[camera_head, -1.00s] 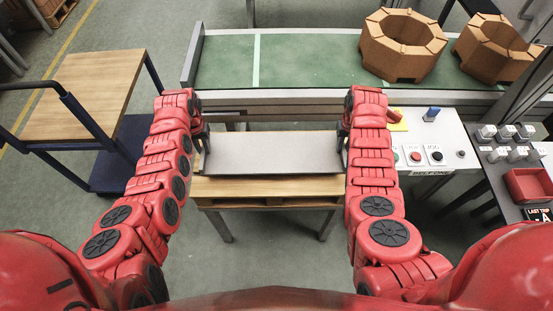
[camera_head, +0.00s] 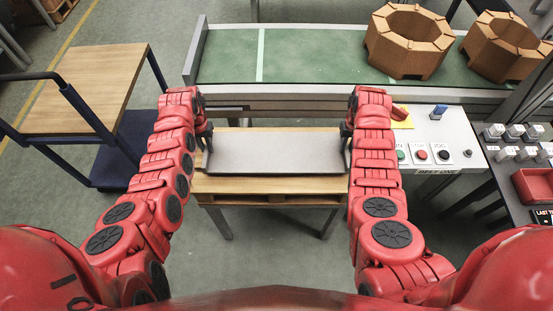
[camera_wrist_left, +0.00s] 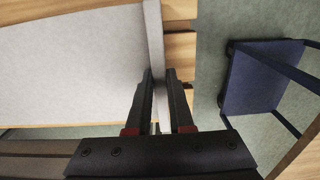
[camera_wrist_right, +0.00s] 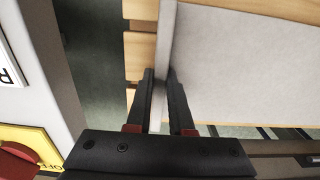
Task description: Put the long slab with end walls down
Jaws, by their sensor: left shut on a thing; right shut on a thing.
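The long slab with end walls (camera_head: 277,153) is grey and flat, with a low upright wall at each end. It is level, over the wooden table (camera_head: 268,190) in front of me; I cannot tell whether it touches the top. My left gripper (camera_head: 207,140) is shut on the left end wall, which shows between its fingers in the left wrist view (camera_wrist_left: 160,85). My right gripper (camera_head: 346,138) is shut on the right end wall, which shows between its fingers in the right wrist view (camera_wrist_right: 160,85). The fingertips' far sides are hidden.
A green conveyor (camera_head: 310,60) runs behind the table, with two brown octagonal rings (camera_head: 408,42) at its right. A control panel (camera_head: 440,140) with buttons stands right of my right arm. A blue cart (camera_head: 85,95) with a wooden top stands at the left.

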